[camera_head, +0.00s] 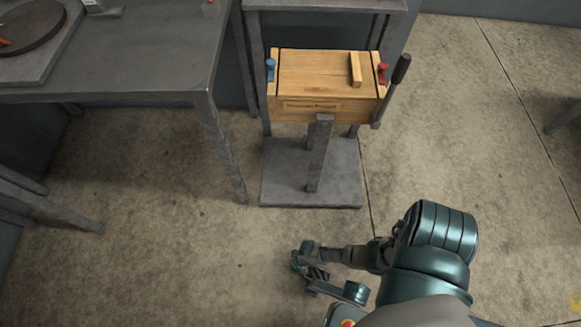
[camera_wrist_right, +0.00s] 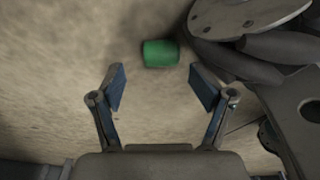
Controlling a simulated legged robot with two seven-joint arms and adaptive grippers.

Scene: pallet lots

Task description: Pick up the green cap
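The green cap (camera_wrist_right: 160,53) is a small green cylinder lying on its side against the concrete floor in the right wrist view. My right gripper (camera_wrist_right: 160,82) is open, its two fingers wide apart with nothing between them. The cap is just beyond the fingertips, roughly midway between them, and not touching either. In the head view my right gripper (camera_head: 310,266) is low over the floor; I cannot make out the cap clearly there. My left gripper is in neither view.
A wooden box (camera_head: 322,82) with blue and red handles sits on a grey stand (camera_head: 312,190) ahead. A grey table (camera_head: 150,60) stands at upper left. Dark, rounded parts fill the wrist view's upper right, close to the cap.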

